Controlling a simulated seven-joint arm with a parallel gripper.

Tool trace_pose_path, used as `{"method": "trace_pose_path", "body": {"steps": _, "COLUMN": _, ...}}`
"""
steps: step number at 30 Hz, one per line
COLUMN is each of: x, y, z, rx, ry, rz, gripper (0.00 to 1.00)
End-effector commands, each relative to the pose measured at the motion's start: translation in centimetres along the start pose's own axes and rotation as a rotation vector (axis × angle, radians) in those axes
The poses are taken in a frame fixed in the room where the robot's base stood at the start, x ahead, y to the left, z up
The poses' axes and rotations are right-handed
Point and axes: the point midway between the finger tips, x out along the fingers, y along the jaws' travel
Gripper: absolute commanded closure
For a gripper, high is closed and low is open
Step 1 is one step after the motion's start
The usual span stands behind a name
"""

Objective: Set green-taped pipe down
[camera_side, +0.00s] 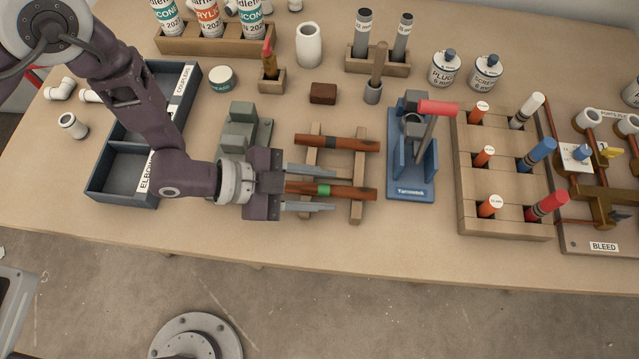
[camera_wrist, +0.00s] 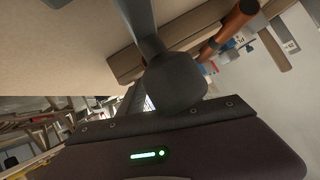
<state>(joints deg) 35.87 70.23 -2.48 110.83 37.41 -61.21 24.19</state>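The green-taped pipe (camera_side: 345,192), copper-brown with a green band, lies across the front of a wooden two-rail rack (camera_side: 357,212). My gripper (camera_side: 320,188) is low over the rack from the left. Its two grey fingers are spread, one behind the pipe and one in front, with gaps visible on both sides. The pipe's left end is between the fingers. In the wrist view, a dark finger (camera_wrist: 170,75) hides much of the scene, and a copper pipe (camera_wrist: 233,25) shows beyond it; its tape cannot be seen there.
A second copper pipe with dark tape (camera_side: 350,143) lies on the rack behind. A blue vise-like tool (camera_side: 397,182) with a red handle stands right. A grey-green block fixture (camera_side: 240,138) and blue bins (camera_side: 125,192) are left. Bare table lies in front.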

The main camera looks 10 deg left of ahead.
Motion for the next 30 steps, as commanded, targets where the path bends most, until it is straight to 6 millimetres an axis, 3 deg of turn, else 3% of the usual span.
{"method": "trace_pose_path", "body": {"steps": 9, "x": 0.2, "y": 0.1, "z": 0.3, "rx": 0.002, "ry": 0.000, "rz": 0.000, "gripper": 0.59}}
{"method": "trace_pose_path", "body": {"steps": 19, "x": -6.0, "y": 0.1, "z": -0.2, "rx": -0.001, "ry": 0.000, "rz": -0.002, "gripper": 0.59}}
{"method": "trace_pose_path", "body": {"steps": 30, "x": -7.0, "y": -0.1, "z": -0.3, "rx": 0.001, "ry": -0.003, "rz": -0.005, "gripper": 0.59}}
